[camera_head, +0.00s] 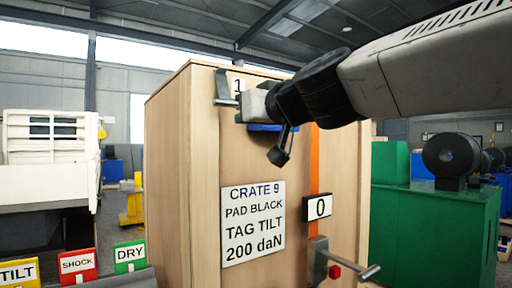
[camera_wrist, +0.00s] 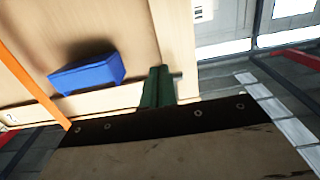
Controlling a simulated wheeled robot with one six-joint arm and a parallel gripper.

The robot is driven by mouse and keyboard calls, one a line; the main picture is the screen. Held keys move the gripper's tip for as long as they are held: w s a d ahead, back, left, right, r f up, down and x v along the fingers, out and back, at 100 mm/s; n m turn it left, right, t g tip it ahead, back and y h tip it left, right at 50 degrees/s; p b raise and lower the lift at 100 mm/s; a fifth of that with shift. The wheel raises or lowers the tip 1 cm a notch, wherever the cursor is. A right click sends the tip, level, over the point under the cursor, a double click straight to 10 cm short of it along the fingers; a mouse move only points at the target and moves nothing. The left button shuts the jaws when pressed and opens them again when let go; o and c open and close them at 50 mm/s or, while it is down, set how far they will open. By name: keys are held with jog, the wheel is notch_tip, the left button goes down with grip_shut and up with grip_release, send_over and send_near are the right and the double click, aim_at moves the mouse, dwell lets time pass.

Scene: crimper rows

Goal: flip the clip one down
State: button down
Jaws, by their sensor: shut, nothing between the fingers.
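The clip marked 1 (camera_head: 222,86) is a grey-green metal piece near the top left of the wooden crate's front. It looks upright in the head view, with a short foot at its lower end. My gripper (camera_head: 241,104) is shut and empty, just right of the clip's lower part; I cannot tell whether they touch. It partly covers the area under the number 1 plate (camera_head: 238,85).
A lower clip with a handle (camera_head: 340,262) juts out at the bottom right. A green machine (camera_head: 440,220) stands to the right.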

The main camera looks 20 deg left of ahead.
notch_tip(320, 180, down, 6)
jog(key=s+d, duration=0.1)
jog(key=d, duration=0.1)
jog(key=shift+s+d, duration=0.15)
jog(key=shift+s, duration=0.25)
dwell(0.7)
jog(key=s+a+f+g+y, duration=0.1)
jog(key=s+f+g, duration=0.4)
jog(key=s+f, duration=0.1)
jog(key=s+d+f+m+g+h, duration=0.2)
jog(key=s+d+f+g+h, duration=0.3)
jog(key=d+f, duration=0.65)
jog(key=s+d+f+m+h, duration=0.2)
jog(key=s+d+f+h, duration=0.1)
jog(key=d, duration=0.7)
jog(key=s+d+f+m+h, duration=0.3)
jog(key=d+f, duration=0.3)
jog(key=d, duration=0.4)
jog(key=s+d+f+m+h, duration=0.3)
jog(key=s+d+f, duration=0.1)
jog(key=d, duration=0.7)
jog(key=shift+s+f+t, duration=0.25)
jog(key=shift+f+t, duration=0.05)
jog(key=shift+f, duration=0.2)
